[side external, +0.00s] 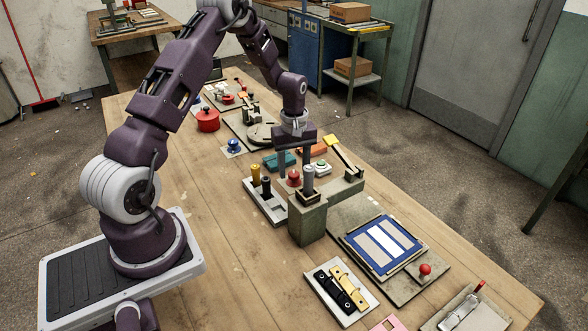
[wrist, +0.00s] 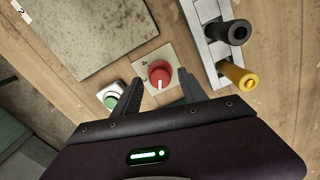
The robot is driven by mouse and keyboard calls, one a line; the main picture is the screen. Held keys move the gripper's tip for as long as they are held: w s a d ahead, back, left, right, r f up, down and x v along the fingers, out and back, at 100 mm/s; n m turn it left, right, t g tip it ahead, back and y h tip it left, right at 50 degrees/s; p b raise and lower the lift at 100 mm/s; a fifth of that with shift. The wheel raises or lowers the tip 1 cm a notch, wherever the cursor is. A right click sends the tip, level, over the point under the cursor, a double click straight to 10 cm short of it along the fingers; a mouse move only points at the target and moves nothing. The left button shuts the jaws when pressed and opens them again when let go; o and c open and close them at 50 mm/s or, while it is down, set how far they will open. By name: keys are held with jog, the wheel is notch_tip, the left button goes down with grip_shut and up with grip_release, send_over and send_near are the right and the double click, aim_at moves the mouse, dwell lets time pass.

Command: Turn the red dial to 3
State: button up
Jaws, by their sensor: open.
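The red dial (wrist: 159,73) sits on a small pale plate (wrist: 171,58) with dark marks around it; in the wrist view its white pointer line runs toward the bottom of the picture. Only some marks show and I cannot read them surely. In the side external view the red dial (side external: 294,178) is partly hidden by my gripper. My gripper (side external: 296,172) points down above the dial. In the wrist view its two fingers (wrist: 160,91) are apart, one on each side of the dial, and nothing is held. I cannot tell whether they touch it.
A green button (wrist: 112,101) on a pale box is left of the dial. A lever block with black and yellow handles (wrist: 236,52) is right of it. A red pot (side external: 207,121) is farther back.

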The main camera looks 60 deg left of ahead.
jog(key=shift+f, duration=0.4)
jog(key=shift+c, duration=0.4)
grip_shut()
jog(key=m, duration=1.1)
jog(key=shift+m, duration=0.3)
